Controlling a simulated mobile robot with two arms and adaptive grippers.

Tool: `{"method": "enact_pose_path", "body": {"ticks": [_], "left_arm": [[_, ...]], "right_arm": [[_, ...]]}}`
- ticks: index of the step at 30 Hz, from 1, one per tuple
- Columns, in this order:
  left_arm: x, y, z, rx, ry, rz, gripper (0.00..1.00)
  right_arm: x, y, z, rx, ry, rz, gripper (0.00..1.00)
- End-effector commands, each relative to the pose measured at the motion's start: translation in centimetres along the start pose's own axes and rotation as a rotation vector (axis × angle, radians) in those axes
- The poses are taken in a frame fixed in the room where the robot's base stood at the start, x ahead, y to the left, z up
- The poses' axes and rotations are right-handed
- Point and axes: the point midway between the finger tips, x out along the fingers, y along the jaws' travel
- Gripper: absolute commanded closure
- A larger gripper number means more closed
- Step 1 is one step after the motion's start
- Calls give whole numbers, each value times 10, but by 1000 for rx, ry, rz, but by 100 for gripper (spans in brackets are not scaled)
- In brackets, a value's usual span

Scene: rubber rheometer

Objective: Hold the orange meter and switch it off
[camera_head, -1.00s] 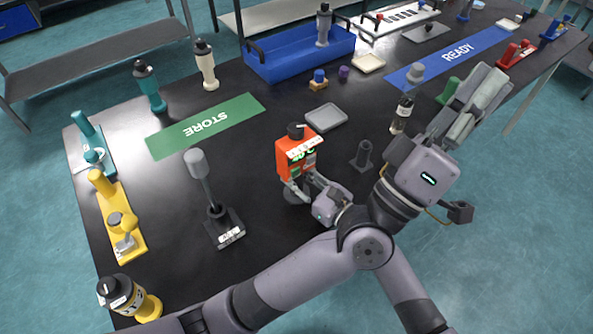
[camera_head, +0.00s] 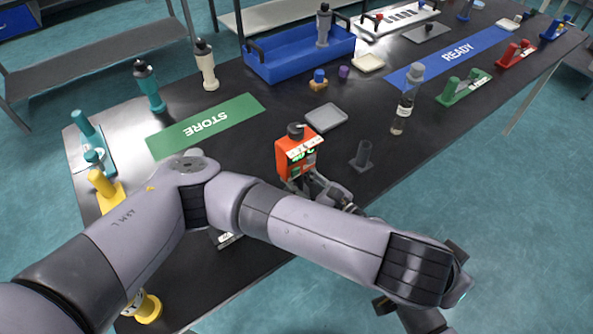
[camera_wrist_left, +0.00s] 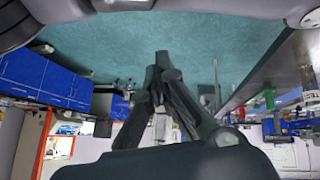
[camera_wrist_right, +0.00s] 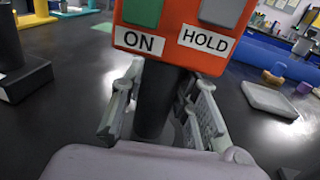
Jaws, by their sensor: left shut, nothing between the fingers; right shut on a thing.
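The orange meter (camera_head: 288,160) stands upright on the black bench, with a black knob on top and a lit green readout. In the right wrist view the meter (camera_wrist_right: 175,40) shows a green button over "ON" and a grey button over "HOLD". My right gripper (camera_wrist_right: 160,110) is shut on the meter's dark post, just below the orange body. In the head view my left arm crosses in front and partly hides the right gripper (camera_head: 310,185). My left gripper (camera_wrist_left: 160,62) is shut and empty, away from the meter; the head view does not show its fingertips clearly.
A grey tray (camera_head: 327,117) and a short dark stand (camera_head: 362,156) are close to the meter. A clear bottle (camera_head: 404,105) stands to the right. The green STORE mat (camera_head: 205,125) lies left, and a blue crate (camera_head: 300,57) is behind. My left arm covers the bench's front.

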Motion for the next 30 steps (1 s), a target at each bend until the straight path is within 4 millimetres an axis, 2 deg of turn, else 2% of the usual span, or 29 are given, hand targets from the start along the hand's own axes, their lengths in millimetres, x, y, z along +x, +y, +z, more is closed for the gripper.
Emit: {"method": "enact_pose_path", "body": {"ticks": [1,6,9,12,15,18,30], "left_arm": [[-1,-25,3,3,-8,-115,100],[-18,-106,16,-50,-10,-485,100],[-29,-145,34,-109,-26,-664,100],[-40,-174,50,-159,-35,-807,100],[-50,-193,61,-194,-34,-911,100],[-57,-204,67,-214,-30,-973,100],[-60,-209,69,-223,-29,-998,100]], "right_arm": [[0,0,0,0,1,0,100],[0,0,0,0,1,0,100],[0,0,0,0,1,0,100],[0,0,0,0,1,0,100],[0,0,0,0,1,0,100],[0,0,0,0,1,0,100],[0,0,0,0,1,0,100]]}}
